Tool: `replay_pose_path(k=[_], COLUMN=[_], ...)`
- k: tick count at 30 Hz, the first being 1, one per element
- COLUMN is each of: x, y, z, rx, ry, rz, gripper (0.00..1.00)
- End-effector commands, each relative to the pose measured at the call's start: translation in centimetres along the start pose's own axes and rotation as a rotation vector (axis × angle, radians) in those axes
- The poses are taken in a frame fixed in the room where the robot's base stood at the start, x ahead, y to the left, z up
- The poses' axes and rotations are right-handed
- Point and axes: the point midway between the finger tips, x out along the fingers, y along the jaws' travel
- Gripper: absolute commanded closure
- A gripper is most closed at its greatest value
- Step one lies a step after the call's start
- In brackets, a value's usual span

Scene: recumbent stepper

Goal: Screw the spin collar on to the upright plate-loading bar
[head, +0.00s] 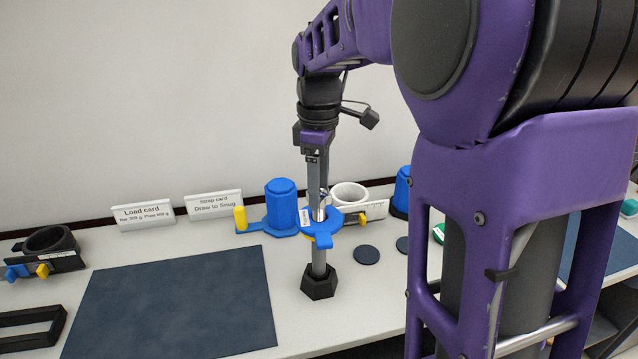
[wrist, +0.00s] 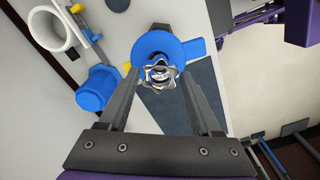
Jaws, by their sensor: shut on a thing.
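The silver star-shaped spin collar (wrist: 159,73) sits between my fingertips in the wrist view, over a round blue plate (wrist: 157,46). My gripper (head: 319,208) points straight down, with its fingers (wrist: 160,76) shut on the collar. The upright plate-loading bar (head: 318,262) is silver and stands in a dark hexagonal base (head: 318,284). The gripper is in line with the bar. I cannot tell whether the threads are engaged.
A blue hexagonal holder (head: 281,206) and a white ring (head: 349,194) stand behind the bar. Dark discs (head: 367,255) lie to its right. A dark blue mat (head: 175,305) leaves clear room at left. Load card (head: 143,212) and strap card (head: 213,205) stand along the wall.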

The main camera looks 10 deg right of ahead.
Motion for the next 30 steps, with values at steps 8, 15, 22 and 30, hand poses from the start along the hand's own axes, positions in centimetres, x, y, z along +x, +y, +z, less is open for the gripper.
replay_pose_path(k=[8,15,22,30], x=[0.0,0.2,0.6,1.1], y=[0.0,0.0,0.0,0.0], z=[0.0,0.0,0.0,0.0], rx=[0.0,0.0,0.0,0.0], ry=[0.0,0.0,0.0,0.001], rz=[0.0,0.0,0.001,0.001], gripper=[1.0,1.0,1.0,1.0])
